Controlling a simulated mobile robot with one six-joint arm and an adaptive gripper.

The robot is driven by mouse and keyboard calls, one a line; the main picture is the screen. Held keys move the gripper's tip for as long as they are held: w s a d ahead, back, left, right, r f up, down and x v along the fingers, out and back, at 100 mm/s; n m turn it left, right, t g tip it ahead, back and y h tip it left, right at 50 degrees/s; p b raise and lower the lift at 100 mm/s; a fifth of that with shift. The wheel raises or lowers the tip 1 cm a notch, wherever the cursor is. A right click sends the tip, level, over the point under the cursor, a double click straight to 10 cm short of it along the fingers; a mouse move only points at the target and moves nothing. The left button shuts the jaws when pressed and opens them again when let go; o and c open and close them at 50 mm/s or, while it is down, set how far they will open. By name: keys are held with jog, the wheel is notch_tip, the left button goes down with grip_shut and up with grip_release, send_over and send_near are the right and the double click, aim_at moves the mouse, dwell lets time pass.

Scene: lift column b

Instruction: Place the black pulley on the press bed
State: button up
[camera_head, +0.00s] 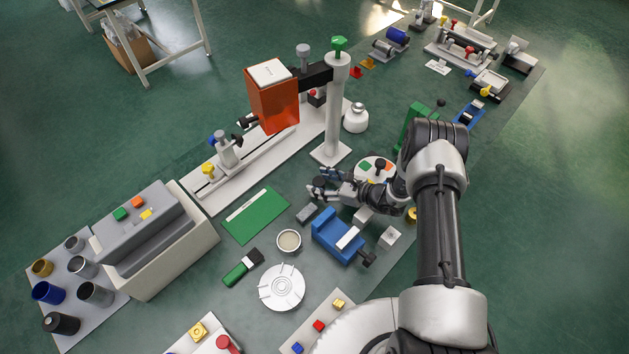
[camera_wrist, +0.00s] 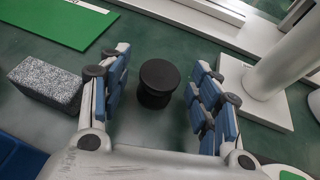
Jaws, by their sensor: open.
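The black pulley (camera_wrist: 158,85) stands upright on the dark green floor-coloured surface in the wrist view, a short squat cylinder with a narrowed waist. In the head view a small dark shape (camera_head: 318,182) at the fingertips appears to be it, partly hidden. My gripper (camera_wrist: 160,95) is open, with blue-padded fingers on either side of the pulley and gaps to both. It also shows in the head view (camera_head: 322,182), low over the work surface. A white column with an orange box head (camera_head: 273,103) stands behind; I cannot tell for sure which part is the press bed.
A speckled grey block (camera_wrist: 48,82) lies left of my gripper. The white column foot (camera_wrist: 255,95) is close on the right. A green mat (camera_head: 256,214), a blue vise (camera_head: 338,235) and a round dish (camera_head: 289,241) are nearby. A long white rail base (camera_head: 230,180) runs behind.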

jog(key=shift+s+d+r, duration=0.1)
jog(key=shift+s+d, duration=0.05)
jog(key=shift+c, duration=0.8)
jog(key=c, duration=0.8)
